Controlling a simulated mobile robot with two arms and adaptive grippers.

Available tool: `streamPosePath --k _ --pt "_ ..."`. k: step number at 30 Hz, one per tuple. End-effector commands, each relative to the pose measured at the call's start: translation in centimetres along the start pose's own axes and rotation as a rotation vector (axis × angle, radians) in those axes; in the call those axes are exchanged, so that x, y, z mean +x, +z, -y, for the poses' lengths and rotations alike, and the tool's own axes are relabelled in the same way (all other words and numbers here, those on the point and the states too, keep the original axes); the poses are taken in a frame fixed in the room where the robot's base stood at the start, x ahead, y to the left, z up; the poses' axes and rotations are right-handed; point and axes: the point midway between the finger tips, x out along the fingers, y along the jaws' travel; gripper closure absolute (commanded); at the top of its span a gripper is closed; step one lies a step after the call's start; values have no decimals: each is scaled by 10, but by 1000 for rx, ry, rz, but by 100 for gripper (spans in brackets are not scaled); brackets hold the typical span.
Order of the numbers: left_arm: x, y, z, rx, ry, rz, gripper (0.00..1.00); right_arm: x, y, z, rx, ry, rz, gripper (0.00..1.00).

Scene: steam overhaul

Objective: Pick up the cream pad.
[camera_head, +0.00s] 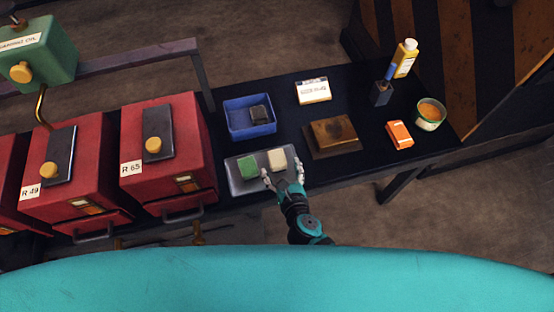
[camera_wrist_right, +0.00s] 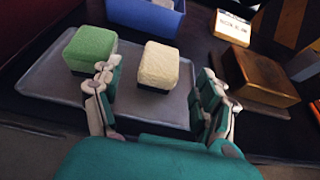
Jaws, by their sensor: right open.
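The cream pad (camera_head: 277,160) is a small block with a dark base, lying on the right part of a grey tray (camera_head: 240,186). A green pad (camera_head: 247,167) lies to its left on the same tray. My right gripper (camera_head: 283,177) is open at the tray's front right, close to the cream pad. In the right wrist view the cream pad (camera_wrist_right: 158,66) stands beyond and between the spread fingers of the gripper (camera_wrist_right: 158,92). No contact shows. The left gripper does not show.
Behind the tray is a blue bin (camera_head: 250,130) with a dark block inside. A brown block on a base (camera_head: 334,135) is to the right. Red boxes (camera_head: 172,150) stand left.

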Motion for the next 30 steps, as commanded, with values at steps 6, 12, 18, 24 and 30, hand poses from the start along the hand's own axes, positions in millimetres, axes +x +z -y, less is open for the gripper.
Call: streamPosePath --k 6,12,18,24,30 --pt "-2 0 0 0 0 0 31 23 7 0 3 -2 1 25" --pt "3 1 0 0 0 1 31 49 7 0 2 -1 0 25" --pt "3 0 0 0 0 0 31 54 8 0 1 0 0 25" --pt "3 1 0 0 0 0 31 53 8 0 1 -1 0 38" --pt "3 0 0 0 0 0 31 53 8 0 1 -1 0 64"
